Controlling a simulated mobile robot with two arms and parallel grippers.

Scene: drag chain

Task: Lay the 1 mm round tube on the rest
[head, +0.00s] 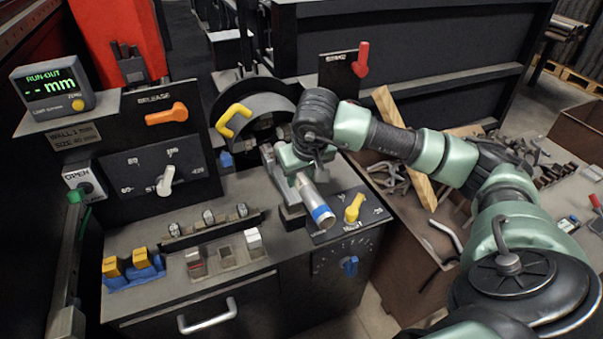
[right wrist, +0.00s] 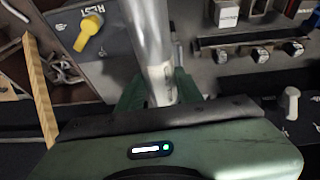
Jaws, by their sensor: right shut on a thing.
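A bare metal tube (head: 311,194) with a blue band at its near end is in my right gripper (head: 299,172). The gripper's green fingers close on its sides. In the right wrist view the tube (right wrist: 150,40) runs up between the fingers and out of the top of the picture. My left gripper is not in view.
A yellow knob (head: 354,208) is close right of the tube. A yellow handle (head: 233,121) and dark round housing (head: 262,108) stand behind. Small blocks (head: 253,241) and a rack of fittings (head: 209,218) sit left. The display (head: 52,88) reads "RUN-OUT --mm".

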